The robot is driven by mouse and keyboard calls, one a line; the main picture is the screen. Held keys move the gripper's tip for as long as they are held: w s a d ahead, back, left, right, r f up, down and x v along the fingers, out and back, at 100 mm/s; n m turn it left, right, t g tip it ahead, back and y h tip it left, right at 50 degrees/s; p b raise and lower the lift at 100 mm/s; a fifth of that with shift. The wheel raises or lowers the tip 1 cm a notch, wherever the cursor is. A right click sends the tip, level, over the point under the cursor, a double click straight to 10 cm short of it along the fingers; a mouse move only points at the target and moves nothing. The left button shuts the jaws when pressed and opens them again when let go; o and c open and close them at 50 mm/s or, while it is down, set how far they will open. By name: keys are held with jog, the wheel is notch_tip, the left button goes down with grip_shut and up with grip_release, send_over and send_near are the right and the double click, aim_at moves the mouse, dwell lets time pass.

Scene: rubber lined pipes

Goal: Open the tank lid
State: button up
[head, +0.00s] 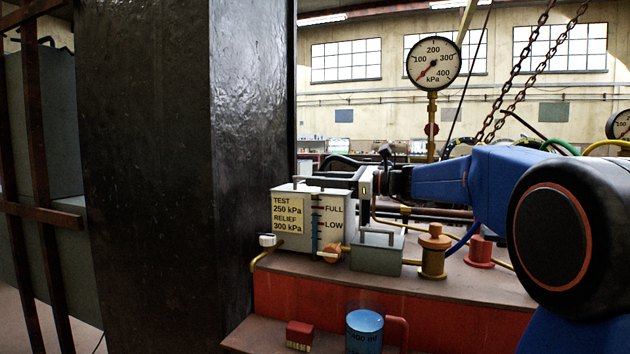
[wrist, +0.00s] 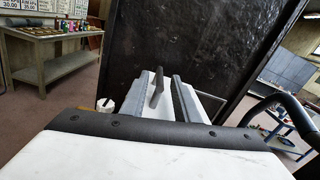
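The tank (head: 290,222) is a pale box with TEST and RELIEF labels and a FULL/LOW level gauge. It stands on the red bench beside the dark column. Its grey lid with a dark bar handle (head: 322,181) is on top; the handle also shows in the wrist view (wrist: 157,88). A dark strip runs beside the handle there; I cannot tell whether it is a gap. My gripper (head: 362,180) is at the tank's right end, near lid height, pointing left. Its fingers are not clear, and I cannot tell whether it touches the handle.
A thick dark column (head: 150,170) rises close on the left. A small grey box (head: 376,252), a brass fitting (head: 433,250) and a red fitting (head: 479,251) stand right of the tank. A blue measuring jug (head: 365,330) and a red brush (head: 299,334) are in front. A pressure gauge (head: 433,62) stands behind.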

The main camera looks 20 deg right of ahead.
jog(key=shift+x, duration=0.85)
grip_shut()
jog(key=w+d, duration=0.4)
jog(key=w, duration=0.1)
jog(key=w+d, duration=0.2)
jog(key=w, duration=0.1)
grip_release()
